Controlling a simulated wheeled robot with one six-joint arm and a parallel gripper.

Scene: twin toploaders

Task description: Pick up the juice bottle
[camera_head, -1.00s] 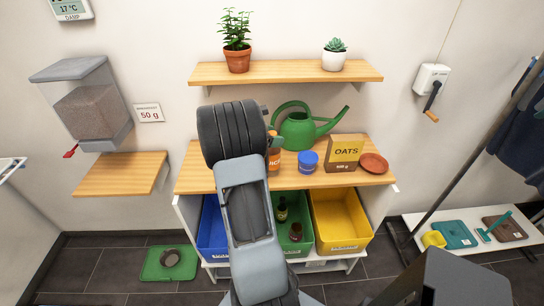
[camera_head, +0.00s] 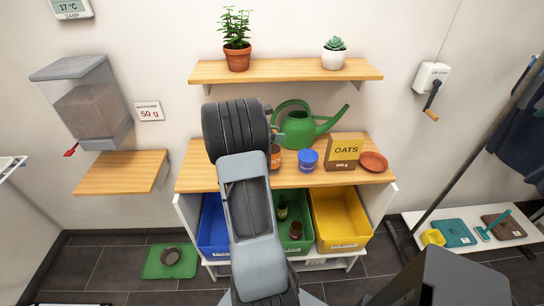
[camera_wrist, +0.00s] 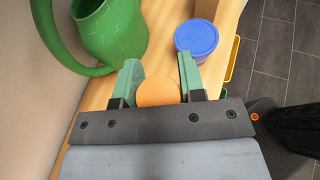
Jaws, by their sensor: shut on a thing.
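The juice bottle shows in the wrist view as a round orange top (camera_wrist: 158,91) between the two green fingers of my gripper (camera_wrist: 159,82). The fingers are shut on it from both sides. In the head view my arm hides most of the gripper and bottle. A small orange-brown part (camera_head: 276,159) shows just right of my arm, above the wooden counter (camera_head: 310,180). I cannot tell whether the bottle's base touches the counter.
A green watering can (camera_head: 305,128) stands behind. A blue-lidded tub (camera_head: 308,160), an OATS box (camera_head: 344,151) and a terracotta dish (camera_head: 373,162) stand to the right. A shelf (camera_head: 290,72) with plants is above. Blue, green and yellow bins (camera_head: 340,218) sit below.

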